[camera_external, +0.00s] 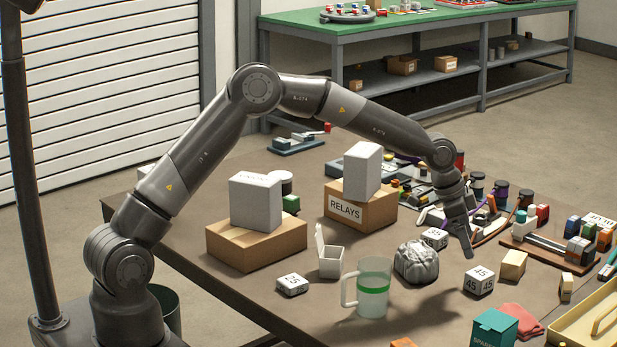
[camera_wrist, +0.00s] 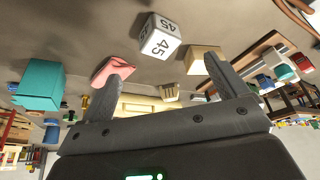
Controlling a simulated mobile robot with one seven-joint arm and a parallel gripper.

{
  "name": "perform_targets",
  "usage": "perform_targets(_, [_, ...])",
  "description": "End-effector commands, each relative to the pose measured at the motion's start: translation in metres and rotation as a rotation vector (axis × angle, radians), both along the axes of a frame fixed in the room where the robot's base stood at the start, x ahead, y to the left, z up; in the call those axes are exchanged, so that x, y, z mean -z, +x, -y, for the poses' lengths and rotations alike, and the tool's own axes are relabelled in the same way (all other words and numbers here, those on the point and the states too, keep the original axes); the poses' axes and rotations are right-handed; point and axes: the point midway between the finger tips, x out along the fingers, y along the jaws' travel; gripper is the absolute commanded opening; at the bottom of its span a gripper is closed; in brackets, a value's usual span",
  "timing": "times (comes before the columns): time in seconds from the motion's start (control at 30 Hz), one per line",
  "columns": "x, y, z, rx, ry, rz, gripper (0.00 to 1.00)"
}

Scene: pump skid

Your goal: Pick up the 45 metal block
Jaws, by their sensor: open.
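The 45 metal block (camera_external: 479,280) is a pale silver cube with dark "45" marks on its faces. It rests on the brown table, right of the crumpled grey lump and left of a small wooden block. In the wrist view the 45 block (camera_wrist: 160,38) sits at the top middle, beyond my fingertips and roughly between their lines. My gripper (camera_external: 462,238) is open and empty above the table, up and left of the block in the external view. Both fingers of my gripper (camera_wrist: 162,67) show apart in the wrist view, and neither appears to touch the block.
A crumpled grey lump (camera_external: 416,262), a 35 block (camera_external: 434,238) and a wooden block (camera_external: 513,265) are nearby. A teal box (camera_external: 494,328) and pink cloth (camera_external: 522,319) lie in front. A mug (camera_external: 372,288) and a 25 block (camera_external: 292,284) stand left.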

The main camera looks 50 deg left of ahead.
Motion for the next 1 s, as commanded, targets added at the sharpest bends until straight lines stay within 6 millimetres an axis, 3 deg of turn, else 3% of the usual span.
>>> perform_targets(0.33, [0.044, 0.012, 0.016, 0.005, -0.006, -0.004, 0.91])
perform_targets(1.0, [0.103, 0.029, 0.036, 0.003, -0.006, -0.002, 0.91])
